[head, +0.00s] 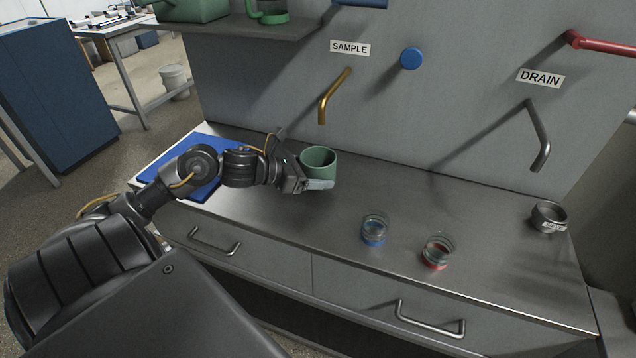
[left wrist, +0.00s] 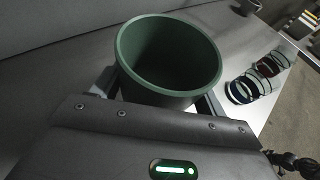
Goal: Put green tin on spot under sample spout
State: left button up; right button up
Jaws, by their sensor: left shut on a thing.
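The green tin (head: 318,160) is an open-topped cup, upright, over the steel counter, below and slightly left of the brass sample spout (head: 330,97). My left gripper (head: 308,182) is shut on the tin, with its fingers around the tin's lower side. The left wrist view shows the tin (left wrist: 168,58) between the fingers, its inside dark and seemingly empty. I cannot tell whether its base touches the counter. No marked spot shows on the counter under the spout. The SAMPLE sign (head: 350,48) is on the wall above the spout.
Two glass jars, one with a blue base (head: 374,231) and one with a red base (head: 437,251), stand on the counter (head: 290,228) at front right. A dark metal cup (head: 548,217) stands at far right, near the drain pipe (head: 540,140). A blue mat (head: 205,150) lies left.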

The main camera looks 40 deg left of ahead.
aim_at(318, 192)
pick_arm(q)
jog(key=shift+d+f, duration=0.1)
jog(key=shift+d, duration=0.05)
jog(key=shift+w+d+f, duration=0.2)
notch_tip(318, 192, down, 2)
jog(key=shift+w+f, duration=0.1)
jog(key=shift+f, duration=0.1)
jog(key=shift+f+p, duration=0.3)
jog(key=shift+f, duration=0.1)
pick_arm(e)
jog(key=s, duration=0.1)
jog(key=s+d, duration=0.1)
jog(key=shift+s+f, duration=0.2)
jog(key=shift+s, duration=0.1)
jog(key=shift+w, duration=0.1)
pick_arm(q)
jog(key=shift+f, duration=0.1)
jog(key=o, duration=1)
pick_arm(e)
jog(key=shift+w+a+r, duration=0.1)
jog(key=shift+w+a, duration=0.15)
jog(key=shift+w, duration=0.05)
jog(key=shift+r, duration=0.1)
